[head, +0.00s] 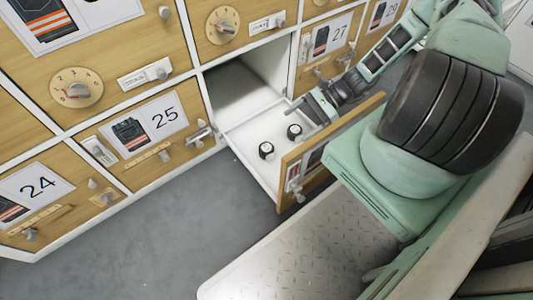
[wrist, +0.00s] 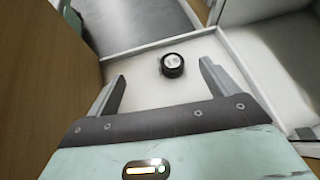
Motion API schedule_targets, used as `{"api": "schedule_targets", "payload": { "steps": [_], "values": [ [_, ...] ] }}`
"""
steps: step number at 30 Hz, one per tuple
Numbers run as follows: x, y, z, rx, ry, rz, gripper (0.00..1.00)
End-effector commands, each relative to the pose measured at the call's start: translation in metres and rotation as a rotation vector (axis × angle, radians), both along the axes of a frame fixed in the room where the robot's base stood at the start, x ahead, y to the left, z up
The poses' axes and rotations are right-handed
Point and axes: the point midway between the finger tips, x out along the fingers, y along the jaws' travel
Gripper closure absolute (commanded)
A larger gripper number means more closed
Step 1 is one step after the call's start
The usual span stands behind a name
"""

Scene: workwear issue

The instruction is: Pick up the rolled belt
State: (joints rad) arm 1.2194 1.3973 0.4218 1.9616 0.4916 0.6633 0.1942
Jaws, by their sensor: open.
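Two small dark rolls with pale tops, which look like rolled belts, lie on the white floor of the open drawer (head: 240,137) in the head view. One roll (head: 266,151) is nearer the drawer's left side; the other roll (head: 294,132) is nearer my gripper (head: 313,106). My gripper is open and empty, over the drawer's right part. In the wrist view, one roll (wrist: 172,65) lies ahead of the gap between my fingertips, apart from both. I cannot tell which of the two rolls it is.
The drawer's wooden front (head: 318,155) stands beside my arm. The drawer's white walls bound the space around the rolls. Grey floor (head: 170,225) is clear at lower left.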

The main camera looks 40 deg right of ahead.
Motion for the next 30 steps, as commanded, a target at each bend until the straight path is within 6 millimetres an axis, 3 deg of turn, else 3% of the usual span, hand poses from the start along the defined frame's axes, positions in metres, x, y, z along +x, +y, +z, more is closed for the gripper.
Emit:
{"api": "schedule_targets", "payload": {
  "steps": [1, 3, 7, 11, 21, 30],
  "values": [
    [-0.005, -0.005, -0.019, 0.038, 0.016, -0.075, 0.13],
    [-0.010, -0.010, -0.035, 0.079, 0.032, -0.157, 0.13],
    [-0.015, -0.016, -0.054, 0.130, 0.052, -0.258, 0.13],
    [-0.015, -0.015, -0.063, 0.151, 0.059, -0.297, 0.13],
    [0.006, 0.028, -0.086, 0.153, 0.060, -0.297, 0.13],
    [0.016, 0.044, -0.092, 0.151, 0.061, -0.297, 0.13]
  ]
}}
